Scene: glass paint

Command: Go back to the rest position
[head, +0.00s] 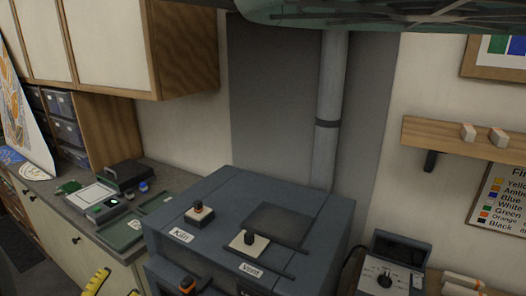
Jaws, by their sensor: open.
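My gripper (120,281) shows only in part at the bottom edge, left of the kiln. Its yellow, black-marked fingers stand apart with nothing seen between them. The rest of my arm is out of the frame. The grey kiln (208,197) stands in the middle, with a flue pipe (330,110) rising behind it. Its top carries controls labelled "Kiln" (181,236) and "Vent" (250,270).
A counter (160,176) on the left holds a pale-topped device (92,197), a dark box (125,174) and green pieces. Cabinets (110,40) hang above. A dark control box (385,275) stands at right, below a wooden shelf (465,138). A greenish object (350,15) spans the top.

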